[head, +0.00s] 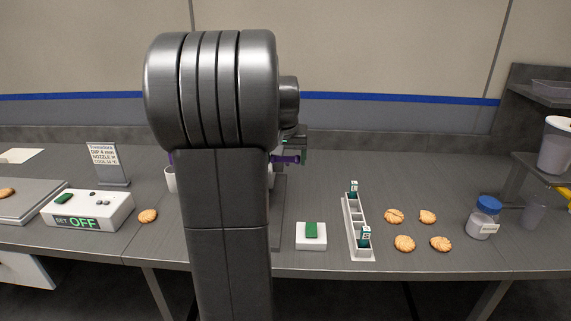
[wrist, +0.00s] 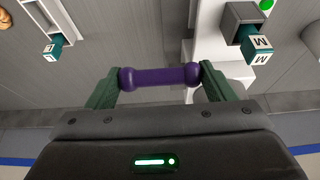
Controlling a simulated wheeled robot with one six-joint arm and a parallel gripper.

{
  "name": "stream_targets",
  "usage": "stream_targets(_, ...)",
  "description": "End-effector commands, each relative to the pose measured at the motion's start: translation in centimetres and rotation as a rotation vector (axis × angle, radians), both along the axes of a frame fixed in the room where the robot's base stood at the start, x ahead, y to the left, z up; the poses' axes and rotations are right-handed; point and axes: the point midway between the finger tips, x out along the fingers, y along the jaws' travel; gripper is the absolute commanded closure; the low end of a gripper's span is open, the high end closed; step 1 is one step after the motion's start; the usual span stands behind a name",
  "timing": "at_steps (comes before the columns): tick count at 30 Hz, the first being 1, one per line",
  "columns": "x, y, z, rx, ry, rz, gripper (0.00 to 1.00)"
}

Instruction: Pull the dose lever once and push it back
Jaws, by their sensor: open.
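The dose lever shows as a purple bar with rounded ends (wrist: 162,77) in the wrist view, lying crosswise between my fingers. My gripper (wrist: 160,84) is open, its two green fingers near either end of the bar. I cannot tell whether they touch it. In the head view a purple end (head: 284,160) shows just right of my arm, beside my gripper (head: 303,146). My arm hides most of the machine there. A white machine body (wrist: 220,45) with a grey square holder and a teal block marked M (wrist: 257,46) shows in the wrist view.
A white pad with a green button (head: 311,231), a slotted white rack (head: 350,225) with lettered blocks, several biscuits and a blue-lidded jar (head: 484,217) stand right of my arm. A control box reading OFF (head: 88,211) and a sign (head: 107,164) stand left.

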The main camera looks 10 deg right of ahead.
Motion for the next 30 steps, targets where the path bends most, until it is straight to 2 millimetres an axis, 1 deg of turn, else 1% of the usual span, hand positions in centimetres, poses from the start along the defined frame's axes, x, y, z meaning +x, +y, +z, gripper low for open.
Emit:
stream_targets(1, 0.2, -0.1, -0.8, 0.0, 0.004, 0.0, 0.24)
stream_targets(6, 0.9, -0.3, -2.4, 0.0, 0.001, 0.0, 0.24)
stream_targets(10, 1.1, -0.3, -2.7, 0.0, 0.0, 0.0, 0.24)
stream_targets(17, 1.1, -0.3, -2.8, 0.0, 0.0, 0.0, 0.24)
stream_targets(20, 1.1, -0.3, -2.8, 0.0, 0.0, 0.0, 0.41)
stream_targets(24, 1.1, -0.3, -2.8, 0.0, 0.0, 0.0, 0.69)
stream_targets(27, 1.1, -0.3, -2.7, 0.0, 0.0, 0.0, 0.87)
stream_targets(30, 1.1, -0.3, -2.7, 0.0, 0.001, 0.0, 0.87)
